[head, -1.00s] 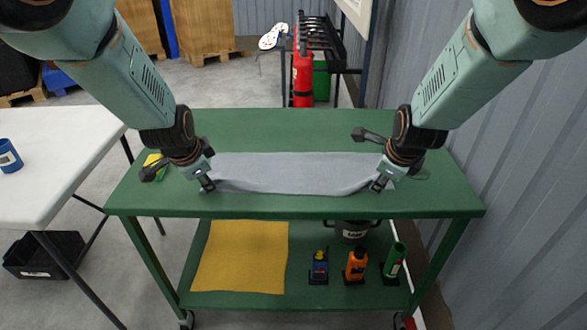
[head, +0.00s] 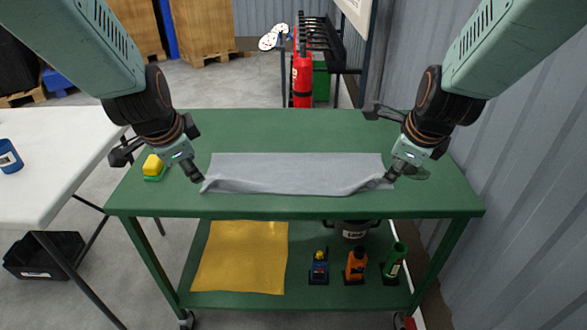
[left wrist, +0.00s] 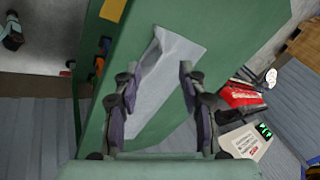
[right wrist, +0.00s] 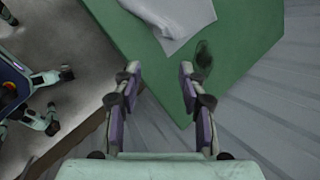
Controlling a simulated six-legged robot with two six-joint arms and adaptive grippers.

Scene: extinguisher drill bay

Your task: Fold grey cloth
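The grey cloth (head: 295,173) lies as a long, narrow strip across the green table (head: 310,130). Its near edge is slightly wavy, with creases at both near corners. It also shows in the left wrist view (left wrist: 168,72) and at the top of the right wrist view (right wrist: 180,18). My left gripper (head: 197,178) is open at the cloth's left end, just above the near corner. My right gripper (head: 390,177) is open at the right end, near that corner. Both wrist views show fingers apart with nothing held between them; exact clearance from the cloth is unclear.
A yellow sponge (head: 153,164) on a green base sits at the table's left. A dark oval patch (head: 419,173) is right of the cloth. The lower shelf holds a yellow cloth (head: 242,258) and several bottles. A white table (head: 50,160) stands left; a corrugated wall is right.

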